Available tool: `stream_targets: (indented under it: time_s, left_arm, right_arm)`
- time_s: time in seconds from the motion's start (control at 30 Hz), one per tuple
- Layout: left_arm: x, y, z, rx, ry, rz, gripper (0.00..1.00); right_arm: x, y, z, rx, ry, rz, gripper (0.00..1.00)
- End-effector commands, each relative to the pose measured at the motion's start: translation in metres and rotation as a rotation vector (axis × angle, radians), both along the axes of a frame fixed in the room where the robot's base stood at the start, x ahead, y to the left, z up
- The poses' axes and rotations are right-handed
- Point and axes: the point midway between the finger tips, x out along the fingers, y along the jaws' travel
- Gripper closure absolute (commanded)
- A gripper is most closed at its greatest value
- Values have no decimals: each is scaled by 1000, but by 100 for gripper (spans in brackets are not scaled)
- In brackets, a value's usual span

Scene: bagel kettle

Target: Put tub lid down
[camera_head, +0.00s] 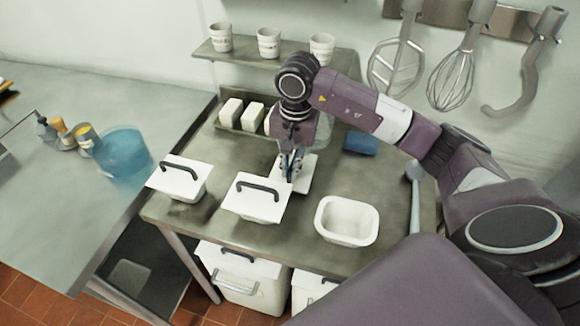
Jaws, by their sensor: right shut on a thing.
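The tub lid (309,175) is a white square plate at the middle of the steel table, behind the row of tubs. My right gripper (291,170) points down over it and is shut on it; the fingers hide the handle. The lid looks roughly level and close to the tabletop, but I cannot tell whether it touches. An open white tub (347,232) stands uncovered in front and to the right of the lid. My left gripper is not in view.
Two lidded tubs (184,178) (257,198) stand to the left of the open one. White blocks (252,115) and a blue roll (360,143) are at the back. A grey-handled tool (414,200) lies at the right. A shelf (285,50) with cups hangs behind.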

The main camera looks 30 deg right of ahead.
Motion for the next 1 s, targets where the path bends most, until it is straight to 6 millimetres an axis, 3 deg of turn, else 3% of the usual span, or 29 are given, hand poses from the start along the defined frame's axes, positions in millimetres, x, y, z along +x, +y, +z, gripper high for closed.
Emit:
stream_targets:
  time_s: [0.13, 0.53, 0.57, 0.7, 1.0]
  left_arm:
    - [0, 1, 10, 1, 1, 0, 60]
    - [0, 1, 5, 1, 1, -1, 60]
    - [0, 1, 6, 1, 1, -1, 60]
    - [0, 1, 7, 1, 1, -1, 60]
    - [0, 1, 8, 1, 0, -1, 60]
  right_arm:
    - [0, 1, -9, -1, 2, 0, 100]
    - [1, 0, -16, -2, -1, 1, 100]
    - [1, 0, -14, -2, -1, 1, 89]
    - [1, 0, -14, -1, 0, 1, 75]
    - [1, 0, -12, -1, 0, 1, 75]
